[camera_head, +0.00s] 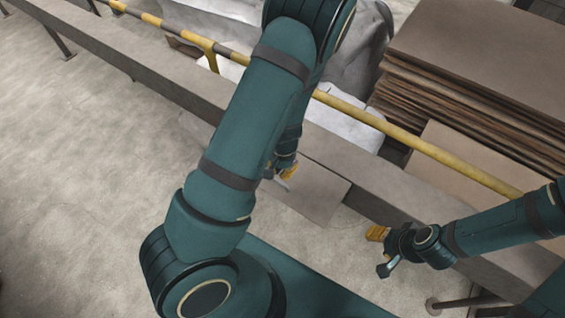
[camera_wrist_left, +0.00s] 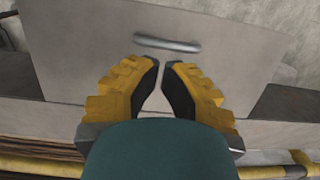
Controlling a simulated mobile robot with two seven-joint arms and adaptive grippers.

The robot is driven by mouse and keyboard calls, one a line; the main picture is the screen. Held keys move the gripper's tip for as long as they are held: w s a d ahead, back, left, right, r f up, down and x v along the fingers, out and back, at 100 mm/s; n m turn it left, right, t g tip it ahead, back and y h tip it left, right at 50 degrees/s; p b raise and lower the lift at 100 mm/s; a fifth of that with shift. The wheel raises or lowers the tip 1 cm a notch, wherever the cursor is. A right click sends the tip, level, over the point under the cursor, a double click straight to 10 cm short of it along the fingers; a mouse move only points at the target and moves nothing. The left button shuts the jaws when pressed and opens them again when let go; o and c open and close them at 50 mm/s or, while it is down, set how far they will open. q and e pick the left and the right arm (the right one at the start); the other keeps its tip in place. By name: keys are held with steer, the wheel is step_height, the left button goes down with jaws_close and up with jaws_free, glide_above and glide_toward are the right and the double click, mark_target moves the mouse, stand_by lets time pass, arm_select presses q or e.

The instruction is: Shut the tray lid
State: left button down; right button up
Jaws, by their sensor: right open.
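A flat grey-brown panel, which looks like the tray lid (camera_head: 318,196), lies beside the long beam in the head view. It also fills the upper middle of the left wrist view (camera_wrist_left: 90,45). A metal bar handle (camera_wrist_left: 168,44) is on it. My left gripper (camera_head: 284,177) is over the panel, partly hidden behind my arm. In the left wrist view its fingertips (camera_wrist_left: 161,66) point at the handle, apart from it in the picture, with a narrow gap between them. My right gripper (camera_head: 379,251) is open and empty, right of the panel.
A yellow and black rail (camera_head: 400,136) runs diagonally behind the panel. A long grey beam (camera_head: 150,85) runs alongside it. Stacked brown boards (camera_head: 470,80) stand at the back right. Grey wrapped material (camera_head: 345,60) lies behind the rail. The concrete floor at left (camera_head: 80,190) is clear.

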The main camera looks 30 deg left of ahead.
arm_select(q)
steer(key=shift+s+f+b, duration=0.1)
steer(key=shift+f+b, duration=0.5)
steer(key=shift+f, duration=1.35)
steer(key=shift+f, duration=0.15)
